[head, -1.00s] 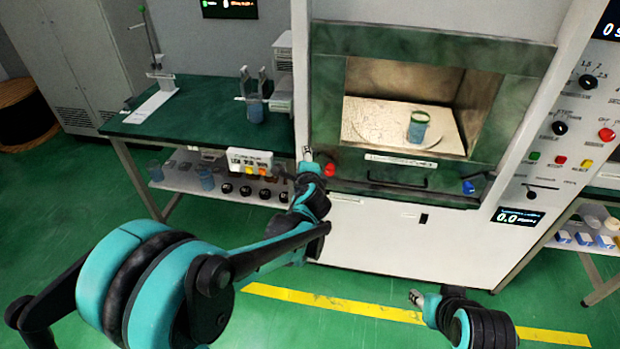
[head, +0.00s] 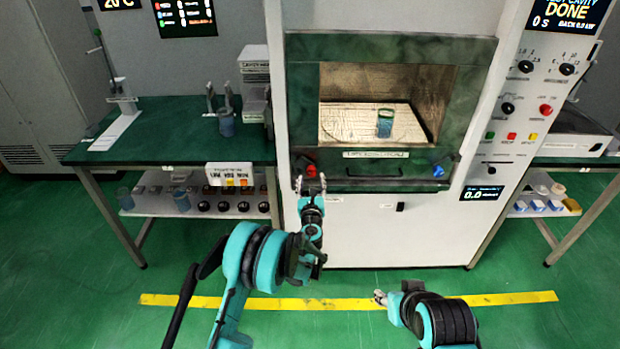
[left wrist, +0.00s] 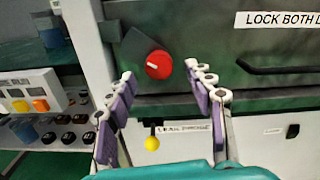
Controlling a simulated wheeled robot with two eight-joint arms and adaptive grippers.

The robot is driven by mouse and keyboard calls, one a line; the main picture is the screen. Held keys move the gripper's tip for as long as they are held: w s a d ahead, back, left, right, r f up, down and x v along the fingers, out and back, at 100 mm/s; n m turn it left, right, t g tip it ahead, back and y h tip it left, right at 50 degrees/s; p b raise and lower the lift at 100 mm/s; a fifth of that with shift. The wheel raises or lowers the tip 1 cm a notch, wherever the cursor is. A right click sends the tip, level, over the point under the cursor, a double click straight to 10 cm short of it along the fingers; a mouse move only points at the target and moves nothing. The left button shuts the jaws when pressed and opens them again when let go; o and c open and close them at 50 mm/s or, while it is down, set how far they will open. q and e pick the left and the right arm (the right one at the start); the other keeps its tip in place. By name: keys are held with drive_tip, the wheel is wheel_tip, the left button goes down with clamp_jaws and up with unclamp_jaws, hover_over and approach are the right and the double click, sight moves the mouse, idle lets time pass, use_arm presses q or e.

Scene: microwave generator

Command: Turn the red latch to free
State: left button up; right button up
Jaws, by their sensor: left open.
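The red latch (head: 311,171) is a round red knob at the lower left of the microwave cavity's frame. In the left wrist view the red latch (left wrist: 158,65) sits beyond and between the fingertips, with a short pale mark on its face. My left gripper (head: 311,181) is just below and in front of it. In the left wrist view my left gripper (left wrist: 163,78) is open and empty, apart from the knob. My right gripper (head: 380,297) is low in front of the machine, away from it; its jaw state is too small to tell.
A blue latch (head: 438,171) is at the frame's lower right. The cavity is open, with a blue-filled beaker (head: 384,124) on its plate. A yellow ball-ended lever (left wrist: 152,143) hangs below the red latch. A green side table (head: 165,150) stands left; the floor in front is clear.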

sight(311, 174)
use_arm(q)
drive_tip(key=shift+w+b, duration=0.35)
drive_tip(key=shift+w, duration=1.4)
drive_tip(key=c, duration=1.2)
drive_tip(key=shift+o, duration=0.2)
drive_tip(key=shift+n, duration=0.3)
drive_tip(key=n+b, duration=0.1)
drive_tip(key=n, duration=0.2)
drive_tip(key=shift+n, duration=0.3)
drive_tip(key=n, duration=0.3)
drive_tip(key=shift+n+b, duration=0.3)
drive_tip(key=n, duration=1)
